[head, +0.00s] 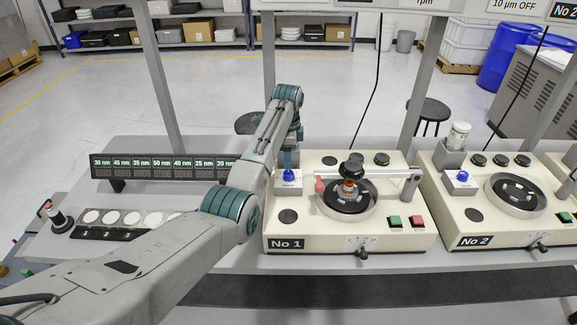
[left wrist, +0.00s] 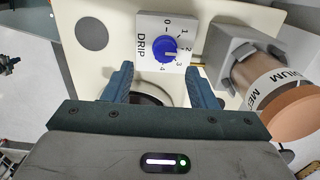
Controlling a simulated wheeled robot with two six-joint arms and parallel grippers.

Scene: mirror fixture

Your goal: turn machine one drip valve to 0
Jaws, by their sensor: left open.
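Machine one (head: 345,245), labelled No 1, stands on the bench in front of me. Its drip valve is a blue knob (head: 289,175) at the machine's back left. In the left wrist view the blue knob (left wrist: 164,48) sits on a white DRIP plate (left wrist: 146,24) marked 0 to 4. A short white mark on the knob points right, toward the 2 and 3 side. My left gripper (head: 288,160) is above the knob, pointing down. In the left wrist view its two fingers (left wrist: 160,85) are open and empty, with the knob just beyond them, apart from it. My right gripper is not in view.
A medium bottle (left wrist: 275,85) in a grey holder is close to the right finger in the left wrist view. A polishing wheel with a black-topped holder (head: 350,170) is right of the knob. Machine No 2 (head: 500,230) stands further right. A nm display (head: 165,165) is at left.

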